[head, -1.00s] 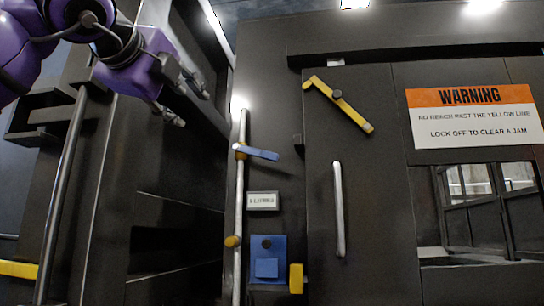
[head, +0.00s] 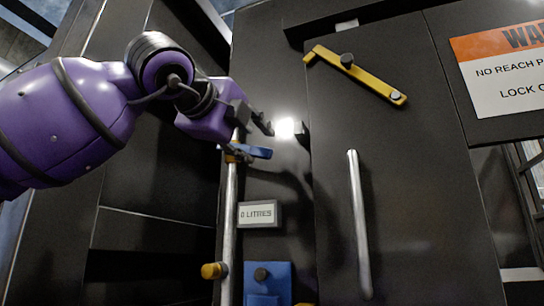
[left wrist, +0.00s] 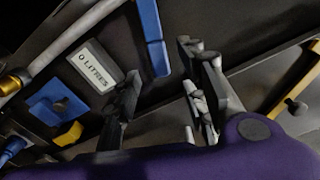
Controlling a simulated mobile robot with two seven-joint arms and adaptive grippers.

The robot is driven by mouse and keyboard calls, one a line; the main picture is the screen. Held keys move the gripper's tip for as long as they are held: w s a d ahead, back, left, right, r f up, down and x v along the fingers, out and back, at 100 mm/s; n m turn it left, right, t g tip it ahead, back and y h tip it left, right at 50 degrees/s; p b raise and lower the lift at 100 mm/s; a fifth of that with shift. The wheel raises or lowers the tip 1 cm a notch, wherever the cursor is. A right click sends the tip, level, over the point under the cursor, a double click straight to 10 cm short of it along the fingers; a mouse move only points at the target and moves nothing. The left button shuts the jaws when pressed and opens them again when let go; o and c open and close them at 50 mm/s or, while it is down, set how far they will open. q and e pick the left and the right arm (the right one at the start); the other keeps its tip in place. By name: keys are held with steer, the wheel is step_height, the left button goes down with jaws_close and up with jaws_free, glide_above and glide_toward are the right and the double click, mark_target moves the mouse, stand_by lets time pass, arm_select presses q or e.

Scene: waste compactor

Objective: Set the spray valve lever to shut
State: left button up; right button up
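The blue spray valve lever (head: 257,153) sticks out to the right from a vertical metal pipe (head: 230,195), nearly level and tilted slightly down. My left gripper (head: 250,139) is close to the lever in the head view, partly overlapping its pipe end. In the left wrist view the lever (left wrist: 151,35) comes down from the top edge, and my left gripper's fingers (left wrist: 162,95) are spread apart with nothing between them. The lever's free end lies just beyond the gap. Whether a finger touches it I cannot tell. My right gripper is out of view.
A sign reading "0 LITRES" (head: 259,214) and a blue panel with a dark knob (head: 266,285) sit below the lever. To the right are a door with a grey handle (head: 358,220), a yellow bar (head: 355,74) and a warning sign (head: 505,70).

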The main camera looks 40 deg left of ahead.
mark_target(260, 151)
arm_select(q)
steer(key=p+x, duration=0.1)
steer(key=x, duration=0.5)
steer(key=shift+w+a, duration=0.25)
jaws_close()
